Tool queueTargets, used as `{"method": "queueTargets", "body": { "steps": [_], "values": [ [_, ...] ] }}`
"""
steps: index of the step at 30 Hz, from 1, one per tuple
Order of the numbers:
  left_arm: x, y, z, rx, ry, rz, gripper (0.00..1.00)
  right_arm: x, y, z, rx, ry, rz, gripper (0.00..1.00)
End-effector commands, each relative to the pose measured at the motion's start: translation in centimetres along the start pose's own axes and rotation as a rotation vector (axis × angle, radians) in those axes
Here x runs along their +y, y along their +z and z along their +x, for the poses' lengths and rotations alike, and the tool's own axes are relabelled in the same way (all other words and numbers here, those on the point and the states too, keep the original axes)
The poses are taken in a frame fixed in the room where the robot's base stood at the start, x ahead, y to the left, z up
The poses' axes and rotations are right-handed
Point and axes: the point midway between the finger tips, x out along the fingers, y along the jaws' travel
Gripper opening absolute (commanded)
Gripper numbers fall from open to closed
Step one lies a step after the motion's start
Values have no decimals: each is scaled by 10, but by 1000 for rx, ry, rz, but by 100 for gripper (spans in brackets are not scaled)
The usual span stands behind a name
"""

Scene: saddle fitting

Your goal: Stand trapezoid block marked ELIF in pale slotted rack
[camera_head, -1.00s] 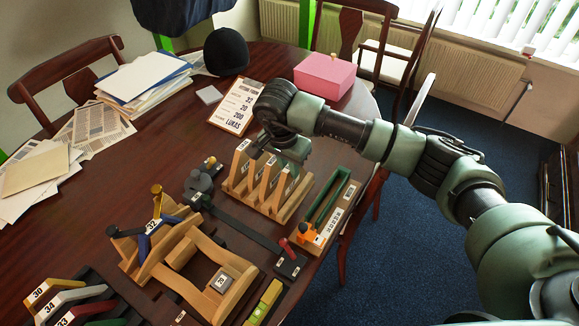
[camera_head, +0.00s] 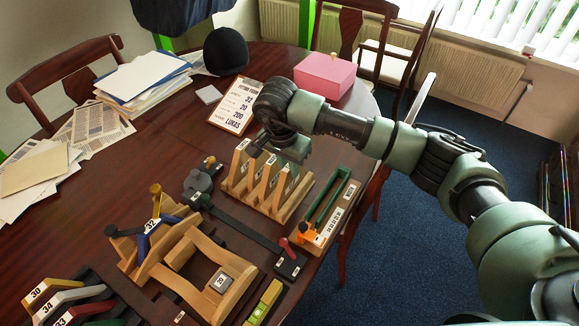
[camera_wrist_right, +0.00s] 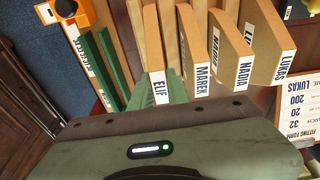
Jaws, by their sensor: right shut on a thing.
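The wooden trapezoid block marked ELIF (camera_wrist_right: 153,45) shows in the right wrist view, upright and leftmost in a row with the blocks marked MAREK (camera_wrist_right: 198,45), NADIA (camera_wrist_right: 232,48) and LUKAS (camera_wrist_right: 270,40). My right gripper (camera_head: 290,162) is over the right end of the pale slotted rack (camera_head: 245,200) and shut on the ELIF block. Its green finger (camera_wrist_right: 176,88) shows beside the ELIF label. The block's lower edge is hidden, so I cannot tell whether it is seated in its slot. My left gripper is not in view.
Right of the rack lies a board with a green frame and orange piece (camera_head: 328,215). Left of it are a dark bar (camera_head: 240,227) and a wooden saddle stand (camera_head: 185,260). A clipboard (camera_head: 237,103) and pink box (camera_head: 325,75) lie behind.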

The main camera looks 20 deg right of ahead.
Motion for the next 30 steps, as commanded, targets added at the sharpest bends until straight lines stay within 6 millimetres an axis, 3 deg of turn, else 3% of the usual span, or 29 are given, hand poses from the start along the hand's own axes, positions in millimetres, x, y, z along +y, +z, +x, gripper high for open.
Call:
{"method": "queueTargets", "body": {
  "steps": [9,10,12,19,21,22,30],
  "values": [
    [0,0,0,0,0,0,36,0,0,0,0,0,0,0],
    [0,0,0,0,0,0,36,0,0,0,0,0,0,24],
    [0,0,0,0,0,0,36,0,0,0,0,0,0,41],
    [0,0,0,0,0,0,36,0,0,0,-1,0,0,41],
    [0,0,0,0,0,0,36,0,0,0,-1,1,0,58],
    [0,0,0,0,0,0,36,0,0,0,-1,1,0,60],
    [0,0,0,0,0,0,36,0,0,0,-1,1,0,60]
  ]
}}
